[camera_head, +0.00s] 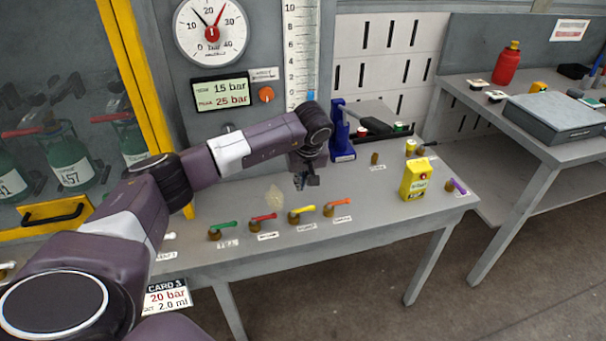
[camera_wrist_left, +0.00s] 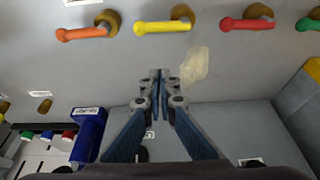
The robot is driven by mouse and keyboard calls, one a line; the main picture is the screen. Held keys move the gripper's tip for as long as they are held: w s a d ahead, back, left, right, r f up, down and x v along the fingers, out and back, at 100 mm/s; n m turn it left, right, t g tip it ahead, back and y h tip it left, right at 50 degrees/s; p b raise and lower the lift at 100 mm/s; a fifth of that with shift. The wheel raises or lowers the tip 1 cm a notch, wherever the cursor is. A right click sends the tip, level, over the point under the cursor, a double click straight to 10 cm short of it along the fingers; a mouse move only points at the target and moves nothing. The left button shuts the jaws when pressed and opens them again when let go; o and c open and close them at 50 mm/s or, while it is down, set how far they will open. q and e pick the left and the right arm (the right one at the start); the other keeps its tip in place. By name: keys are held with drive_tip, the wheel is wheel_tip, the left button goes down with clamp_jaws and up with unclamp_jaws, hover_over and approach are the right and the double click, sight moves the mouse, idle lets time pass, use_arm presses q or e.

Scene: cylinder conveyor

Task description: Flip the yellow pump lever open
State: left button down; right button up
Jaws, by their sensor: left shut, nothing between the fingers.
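The yellow lever (camera_head: 302,210) is one of a row of coloured levers along the front of the grey table, each on a brass-coloured valve body. It lies between the red lever and an orange lever. It also shows in the left wrist view (camera_wrist_left: 162,27), near the top. My left gripper (camera_head: 306,184) hangs above the table, behind the yellow lever and apart from it. In the left wrist view its fingertips (camera_wrist_left: 160,74) are together, with nothing between them. My right gripper is in neither view.
A green lever (camera_head: 223,225) and a red lever (camera_head: 263,218) stand left of the yellow one, an orange lever (camera_head: 338,203) right. A yellow box (camera_head: 414,181) and a purple lever (camera_head: 456,186) are farther right. A blue stand (camera_head: 341,130) is behind. A pale patch (camera_head: 275,196) marks the tabletop.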

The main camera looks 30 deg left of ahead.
sight(302, 211)
use_arm(q)
drive_tip(key=shift+x, duration=1.05)
drive_tip(key=shift+s+d+f+p, duration=0.2)
drive_tip(key=shift+f+p, duration=0.1)
drive_tip(key=shift+p, duration=0.1)
drive_tip(key=shift+s+d+f+p, duration=0.25)
drive_tip(key=shift+s+d+p, duration=0.25)
drive_tip(key=shift+s+d, duration=0.5)
drive_tip(key=shift+d+f, duration=0.15)
drive_tip(key=shift+d, duration=0.05)
